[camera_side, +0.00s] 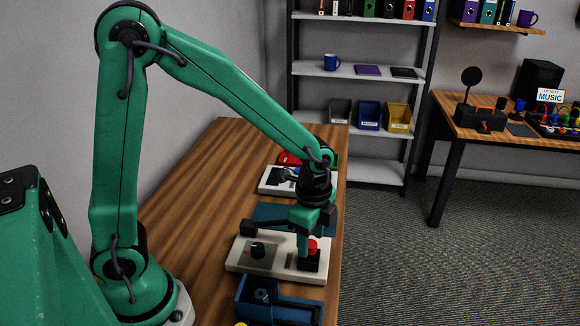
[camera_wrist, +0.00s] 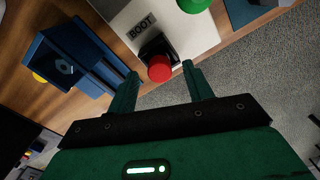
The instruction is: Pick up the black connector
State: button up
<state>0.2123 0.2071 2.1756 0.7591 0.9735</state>
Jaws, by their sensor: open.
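I cannot make out a black connector for certain in either view. My gripper (camera_side: 304,248) is open and empty, low over the near cream panel (camera_side: 240,262). In the wrist view, the two green fingers of my gripper (camera_wrist: 160,72) stand apart on either side of a red button (camera_wrist: 159,70) on a black base (camera_wrist: 155,46). The red button (camera_side: 312,244) and its black base (camera_side: 309,264) also show in the side view, right at my fingers. Whether the fingers touch it I cannot tell. A label reading BOOT (camera_wrist: 141,26) lies beside the base.
A blue open box (camera_side: 255,309) is in front, with a small item inside. A blue mat (camera_side: 268,218) and another pale panel (camera_side: 270,186) lie behind. The wooden table (camera_side: 195,220) is clear at left.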

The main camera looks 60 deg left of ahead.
jog(key=shift+f, duration=1.25)
grip_shut()
jog(key=shift+r, duration=0.15)
jog(key=shift+r, duration=0.8)
notch_tip(320, 180, up, 2)
jog(key=shift+r, duration=0.15)
jog(key=s+d+r, duration=0.7)
jog(key=s+d, duration=0.1)
jog(key=shift+d, duration=0.3)
jog(key=shift+r, duration=0.1)
